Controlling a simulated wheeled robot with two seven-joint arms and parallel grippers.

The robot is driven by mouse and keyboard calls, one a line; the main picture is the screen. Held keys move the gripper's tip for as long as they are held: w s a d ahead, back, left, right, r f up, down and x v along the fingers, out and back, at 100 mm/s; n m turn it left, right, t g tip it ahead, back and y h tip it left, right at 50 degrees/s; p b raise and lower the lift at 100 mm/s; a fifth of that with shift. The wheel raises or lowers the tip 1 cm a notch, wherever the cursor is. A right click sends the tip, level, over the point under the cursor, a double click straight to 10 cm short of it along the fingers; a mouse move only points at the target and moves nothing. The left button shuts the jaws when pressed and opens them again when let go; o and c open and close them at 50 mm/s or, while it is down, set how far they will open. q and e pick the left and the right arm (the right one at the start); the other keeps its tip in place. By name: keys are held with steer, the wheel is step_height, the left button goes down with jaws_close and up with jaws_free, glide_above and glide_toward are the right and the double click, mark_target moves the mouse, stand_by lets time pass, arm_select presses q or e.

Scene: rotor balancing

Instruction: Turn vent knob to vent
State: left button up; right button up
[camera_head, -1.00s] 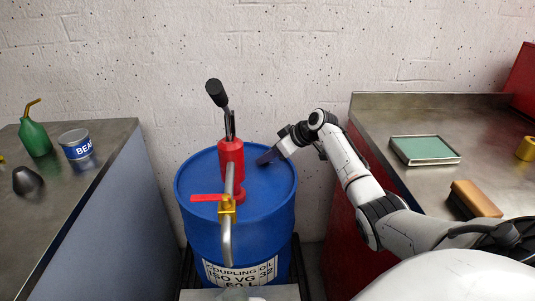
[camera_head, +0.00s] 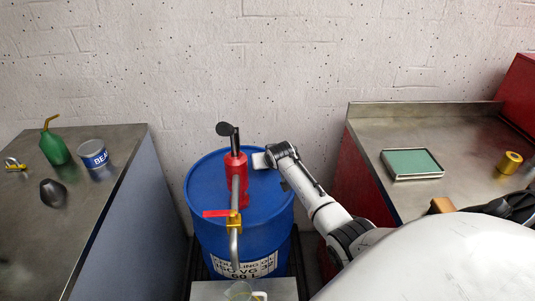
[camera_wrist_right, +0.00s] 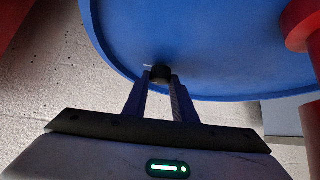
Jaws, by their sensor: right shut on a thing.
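The vent knob (camera_wrist_right: 160,73) is a small dark knob on the blue drum top near its rim, with a short pale mark beside it, in the right wrist view. My right gripper (camera_wrist_right: 160,88) is shut on the knob, its two fingers on either side of it. In the head view my right gripper (camera_head: 262,161) is at the far right part of the blue drum (camera_head: 265,212), and the arm hides the knob. The red pump (camera_head: 236,168) stands on the drum top, left of the gripper. My left gripper is not in view.
A spout with a brass valve and red lever (camera_head: 217,213) hangs over the drum's front. A glass vessel (camera_head: 238,290) stands below on a grey stand. The right bench holds a green-topped tray (camera_head: 411,163).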

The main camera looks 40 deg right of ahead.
steer(key=shift+a+m+g+h, duration=0.1)
steer(key=shift+m+g+h, duration=0.25)
steer(key=shift+m, duration=0.25)
steer(key=o, duration=1)
steer(key=shift+o, duration=0.2)
steer(key=v, duration=1)
steer(key=shift+s+a, duration=0.1)
steer(key=shift+a, duration=0.05)
